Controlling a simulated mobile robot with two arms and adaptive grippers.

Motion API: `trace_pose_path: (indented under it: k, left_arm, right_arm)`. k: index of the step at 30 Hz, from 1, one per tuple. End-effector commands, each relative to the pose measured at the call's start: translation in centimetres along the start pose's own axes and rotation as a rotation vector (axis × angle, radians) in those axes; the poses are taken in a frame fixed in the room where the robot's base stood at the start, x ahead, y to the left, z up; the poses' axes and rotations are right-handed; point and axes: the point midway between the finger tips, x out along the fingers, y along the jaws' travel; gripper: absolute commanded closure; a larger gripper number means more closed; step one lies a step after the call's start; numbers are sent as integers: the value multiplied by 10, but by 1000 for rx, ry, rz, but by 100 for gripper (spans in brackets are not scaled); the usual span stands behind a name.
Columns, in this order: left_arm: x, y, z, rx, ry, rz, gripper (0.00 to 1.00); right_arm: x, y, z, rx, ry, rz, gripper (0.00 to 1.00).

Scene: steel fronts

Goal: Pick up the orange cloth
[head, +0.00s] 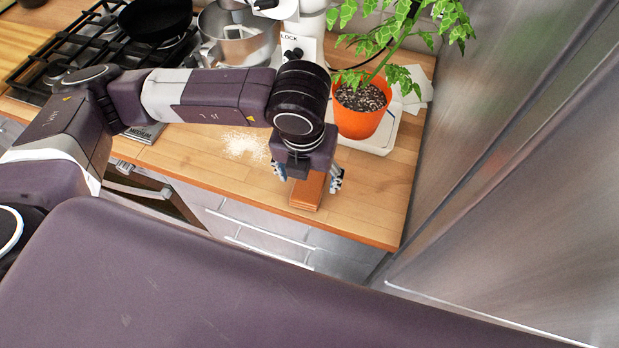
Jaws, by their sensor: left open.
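The orange-brown cloth (308,193), folded into a small stack, lies on the wooden counter near its front edge. My left gripper (309,183) reaches down over it from above, with one finger on each side of the cloth. Its fingers are open; a gap shows between the right finger and the cloth. The rear part of the cloth is hidden under the gripper. I cannot tell whether the left finger touches it. My right gripper is out of view.
An orange pot (362,112) with a leafy plant stands on a white tray just behind the gripper. A white powder patch (243,146) lies to the left. A mixer bowl (238,40) and gas hob (90,55) are farther back. A steel fridge front (530,150) stands right.

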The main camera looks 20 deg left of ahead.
Motion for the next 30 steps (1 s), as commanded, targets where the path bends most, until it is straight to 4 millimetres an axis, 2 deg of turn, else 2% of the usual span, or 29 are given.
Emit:
trace_pose_path:
  k: [1,6,10,14,26,30]
  left_arm:
    - [4,3,1,-2,4,4,35]
    - [25,1,1,0,2,1,35]
    - [28,1,1,1,1,-1,35]
    - [28,1,1,1,0,-1,36]
    - [27,1,1,1,0,-1,80]
    - [27,1,1,1,0,-1,80]
  right_arm:
    - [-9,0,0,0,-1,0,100]
    - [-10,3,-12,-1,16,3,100]
    - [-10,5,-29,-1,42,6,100]
    - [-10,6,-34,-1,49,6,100]
    - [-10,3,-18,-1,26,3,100]
    - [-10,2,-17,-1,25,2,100]
